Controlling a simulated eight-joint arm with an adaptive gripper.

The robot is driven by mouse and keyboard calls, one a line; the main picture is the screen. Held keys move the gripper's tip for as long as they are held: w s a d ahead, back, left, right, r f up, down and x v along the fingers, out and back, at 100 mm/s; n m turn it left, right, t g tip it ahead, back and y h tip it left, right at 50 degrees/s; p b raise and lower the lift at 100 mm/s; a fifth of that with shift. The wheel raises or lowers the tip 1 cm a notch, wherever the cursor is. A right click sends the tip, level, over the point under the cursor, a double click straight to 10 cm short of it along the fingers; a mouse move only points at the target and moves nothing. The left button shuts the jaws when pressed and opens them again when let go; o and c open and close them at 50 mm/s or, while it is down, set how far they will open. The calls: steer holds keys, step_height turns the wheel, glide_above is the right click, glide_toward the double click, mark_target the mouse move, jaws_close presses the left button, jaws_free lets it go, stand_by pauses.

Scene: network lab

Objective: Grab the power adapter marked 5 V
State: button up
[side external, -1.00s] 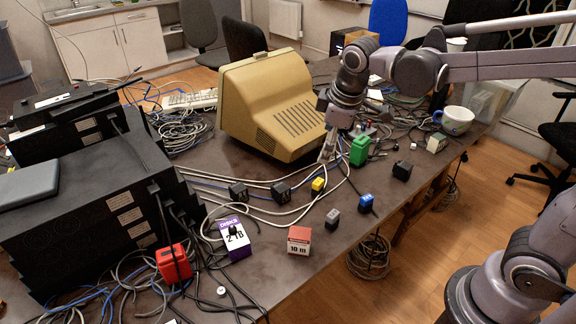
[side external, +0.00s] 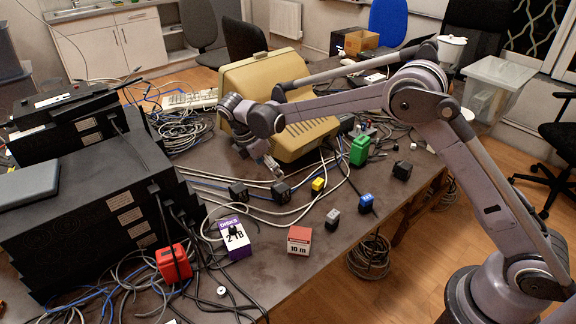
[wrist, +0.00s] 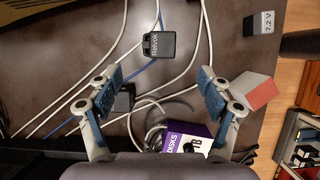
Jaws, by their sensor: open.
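No 5 V marking is legible in either view. Several adapter-like blocks lie on the table. A black one (side external: 281,192) faces up in the wrist view (wrist: 160,43) with a brand-like word on it. A second black one (side external: 238,193) is partly hidden behind my left finger in the wrist view (wrist: 124,98). A grey one (side external: 332,219) reads 7.2 V in the wrist view (wrist: 259,25). Yellow (side external: 318,184), blue (side external: 366,201) and further black (side external: 402,170) blocks lie to the right. My gripper (wrist: 160,88) is open and empty, above the table near the two black blocks; it also shows in the side view (side external: 272,166).
A purple disks box (side external: 236,240) and a red-white 10 m box (side external: 299,240) stand near the front. A beige monitor (side external: 270,95) stands close behind my gripper. Dark equipment (side external: 80,205) fills the left. Loose cables cross the table. A green block (side external: 360,150) stands right of the monitor.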

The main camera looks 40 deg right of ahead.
mark_target(279, 186)
steer(key=shift+x, duration=5.55)
steer(key=shift+w, duration=0.1)
steer(key=c, duration=1.4)
